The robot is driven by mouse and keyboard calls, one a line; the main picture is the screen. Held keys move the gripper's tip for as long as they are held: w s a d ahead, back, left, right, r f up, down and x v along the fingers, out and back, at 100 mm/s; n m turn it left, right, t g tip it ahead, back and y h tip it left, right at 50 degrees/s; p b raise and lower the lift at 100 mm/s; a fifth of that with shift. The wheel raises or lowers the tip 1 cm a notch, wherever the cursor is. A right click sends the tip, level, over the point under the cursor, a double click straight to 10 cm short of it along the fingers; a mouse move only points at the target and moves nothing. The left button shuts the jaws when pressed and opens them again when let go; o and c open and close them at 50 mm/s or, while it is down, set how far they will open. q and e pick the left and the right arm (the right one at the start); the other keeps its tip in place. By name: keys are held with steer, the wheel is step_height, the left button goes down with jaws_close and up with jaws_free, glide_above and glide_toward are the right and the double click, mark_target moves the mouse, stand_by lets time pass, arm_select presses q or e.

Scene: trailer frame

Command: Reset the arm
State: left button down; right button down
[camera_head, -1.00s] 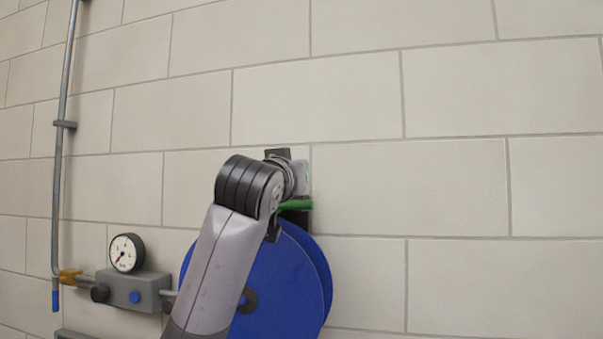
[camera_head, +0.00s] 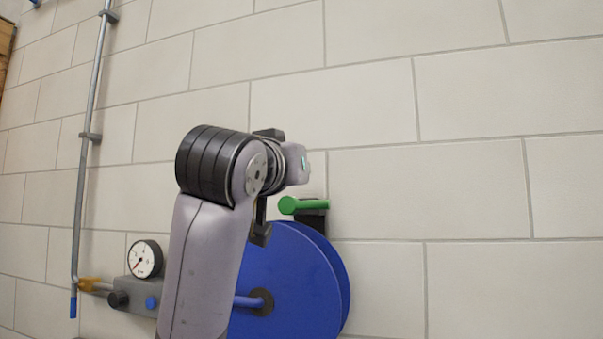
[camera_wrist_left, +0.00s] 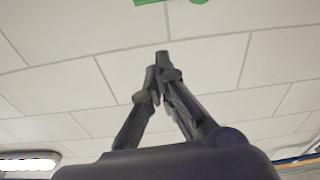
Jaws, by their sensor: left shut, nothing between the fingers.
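My left arm (camera_head: 205,260) rises from the bottom of the head view, bent at a black ribbed joint. Its wrist (camera_head: 290,165) points toward the wall, and the fingers cannot be made out there. In the left wrist view my left gripper (camera_wrist_left: 160,75) is shut and empty, its fingertips together against a background of wall blocks. A green handle (camera_head: 303,204) sits on a dark bracket above the blue reel, apart from my wrist. Green parts (camera_wrist_left: 190,2) also show at the top edge of the left wrist view. My right gripper is not in view.
A blue reel (camera_head: 295,285) is at the wall, partly behind my arm. Left of it are a gauge (camera_head: 145,259), a grey valve block (camera_head: 143,289) and a vertical pipe (camera_head: 84,180). The block wall (camera_head: 440,190) is bare on the right.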

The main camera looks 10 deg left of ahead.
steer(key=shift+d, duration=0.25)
